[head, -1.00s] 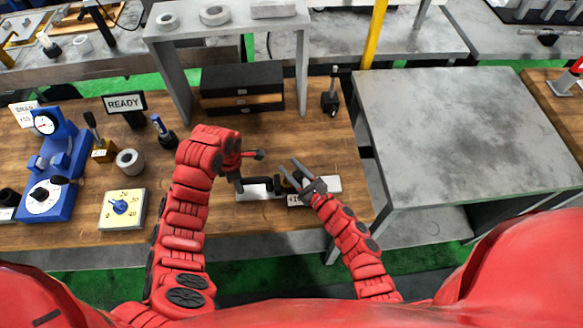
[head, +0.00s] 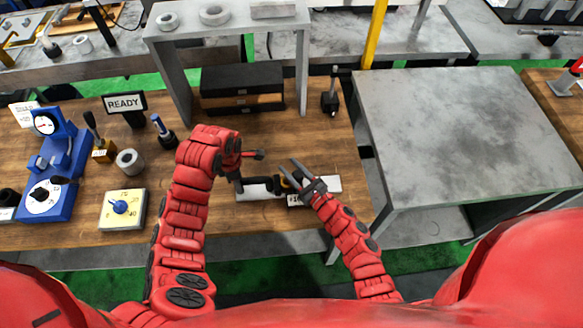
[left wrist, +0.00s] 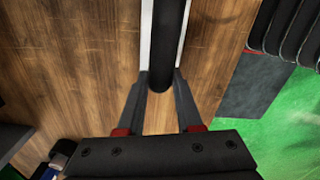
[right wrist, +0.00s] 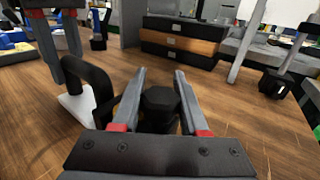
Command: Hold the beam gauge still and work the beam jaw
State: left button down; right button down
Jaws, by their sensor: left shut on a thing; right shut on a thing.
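The beam gauge is a pale flat bar (head: 328,184) with a black handle (head: 260,182), lying on the wooden bench. My left gripper (head: 249,170) is shut on that handle at the bar's left part; in the left wrist view the black handle (left wrist: 168,40) runs between its fingers, with the pale bar behind. My right gripper (head: 288,165) is shut on the dark beam jaw (head: 285,185), right of the handle. In the right wrist view the jaw's black knob (right wrist: 160,103) sits between the fingers, and the looped handle (right wrist: 95,80) is at left. The fingers partly hide the jaw.
Behind stand a black drawer box (head: 242,80) and a grey shelf frame (head: 302,75). A bare grey table (head: 465,130) is at right.

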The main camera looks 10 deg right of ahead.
pick_arm(q)
jog(key=shift+a, duration=0.1)
pick_arm(e)
jog(key=d, duration=0.8)
jog(key=shift+s+d+f, duration=0.1)
jog(key=shift+f, duration=0.05)
jog(key=shift+c, duration=2.1)
grip_release()
jog(key=v, duration=1.2)
